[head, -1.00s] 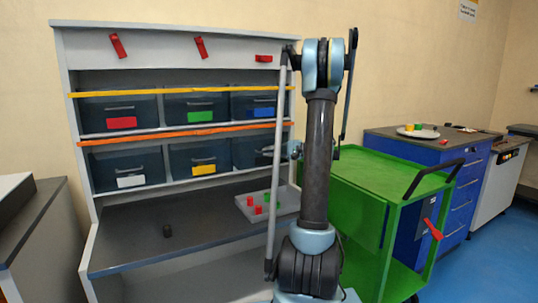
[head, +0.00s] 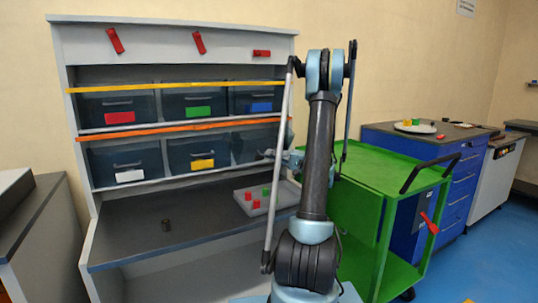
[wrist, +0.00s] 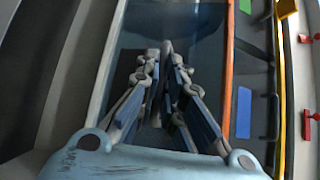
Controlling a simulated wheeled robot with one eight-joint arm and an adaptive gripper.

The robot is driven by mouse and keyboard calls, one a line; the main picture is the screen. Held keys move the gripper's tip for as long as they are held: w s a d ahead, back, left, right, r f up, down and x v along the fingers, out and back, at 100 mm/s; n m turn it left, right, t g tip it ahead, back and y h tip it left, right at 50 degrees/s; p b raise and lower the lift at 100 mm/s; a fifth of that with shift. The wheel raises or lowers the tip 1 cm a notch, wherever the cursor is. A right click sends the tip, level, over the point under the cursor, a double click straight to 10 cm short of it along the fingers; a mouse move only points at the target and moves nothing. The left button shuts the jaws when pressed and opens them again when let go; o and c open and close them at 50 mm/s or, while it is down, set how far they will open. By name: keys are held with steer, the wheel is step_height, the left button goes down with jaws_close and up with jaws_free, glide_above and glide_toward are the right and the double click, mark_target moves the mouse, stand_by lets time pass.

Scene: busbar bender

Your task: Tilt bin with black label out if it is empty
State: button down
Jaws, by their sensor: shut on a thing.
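The lower-right bin (head: 252,146) is a dark bin in the shelf, partly behind my arm in the head view. In the wrist view this bin (wrist: 195,22) fills the space ahead of my gripper. A black patch (wrist: 125,68), which looks like its label, shows beside the fingers. My gripper (wrist: 167,52) is at the bin's front, with its fingers closed together around what seems to be the handle. The handle itself is hidden by the fingers. In the head view my gripper (head: 283,158) is mostly behind my arm. The inside of the bin is not clearly seen.
Other bins carry red (head: 120,117), green (head: 199,110), blue (head: 261,107), white (head: 130,175) and yellow (head: 203,164) labels. A green cart (head: 385,165) stands right.

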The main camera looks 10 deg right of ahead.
mark_target(271, 138)
steer(key=shift+s+d+f, duration=0.1)
steer(key=shift+s+f, duration=0.15)
steer(key=shift+f, duration=0.25)
steer(key=shift+s+d+f, duration=0.1)
steer(key=shift+s+f, duration=0.1)
steer(key=shift+f, duration=0.4)
steer(key=c, duration=2)
jaws_free()
steer(key=shift+r, duration=5)
